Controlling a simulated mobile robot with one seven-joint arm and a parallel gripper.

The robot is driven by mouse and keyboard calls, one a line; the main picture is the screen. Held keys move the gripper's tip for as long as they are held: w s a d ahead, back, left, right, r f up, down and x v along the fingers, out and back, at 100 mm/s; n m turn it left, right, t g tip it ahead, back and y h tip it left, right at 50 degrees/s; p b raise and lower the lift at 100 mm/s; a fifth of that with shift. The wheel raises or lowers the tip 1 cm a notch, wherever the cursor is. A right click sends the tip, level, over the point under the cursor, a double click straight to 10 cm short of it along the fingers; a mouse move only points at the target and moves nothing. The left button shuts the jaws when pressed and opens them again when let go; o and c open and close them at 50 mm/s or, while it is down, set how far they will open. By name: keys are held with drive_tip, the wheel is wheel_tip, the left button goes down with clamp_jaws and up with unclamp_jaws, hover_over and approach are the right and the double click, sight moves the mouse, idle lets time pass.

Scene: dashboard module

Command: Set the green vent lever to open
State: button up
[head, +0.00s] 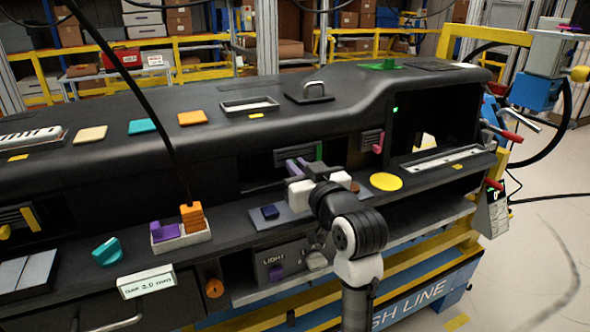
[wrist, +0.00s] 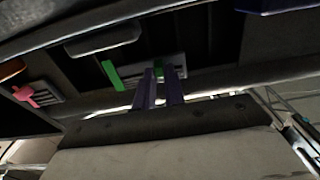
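The vent with the green parts (head: 297,155) sits in the front face of the dark dashboard. It also shows in the wrist view (wrist: 133,76). A green upright bar (head: 319,151) stands at one end of its slats, and it shows in the wrist view too (wrist: 111,75). In the head view the lever is hidden by my gripper (head: 298,167).
A pink-lever vent (head: 373,143) is to the right of my gripper. Below are a ledge with a dark blue block (head: 270,212), a yellow disc (head: 386,181) and a light panel (head: 288,265). A black cable (head: 150,105) hangs at the left.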

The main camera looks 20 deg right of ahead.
drive_tip(key=o, duration=0.4)
drive_tip(key=shift+o, duration=0.2)
drive_tip(key=s+b, duration=0.2)
drive_tip(key=s, duration=1.2)
drive_tip(key=shift+d+b, duration=0.2)
drive_tip(key=shift+b, duration=0.2)
drive_tip(key=shift+w, duration=0.1)
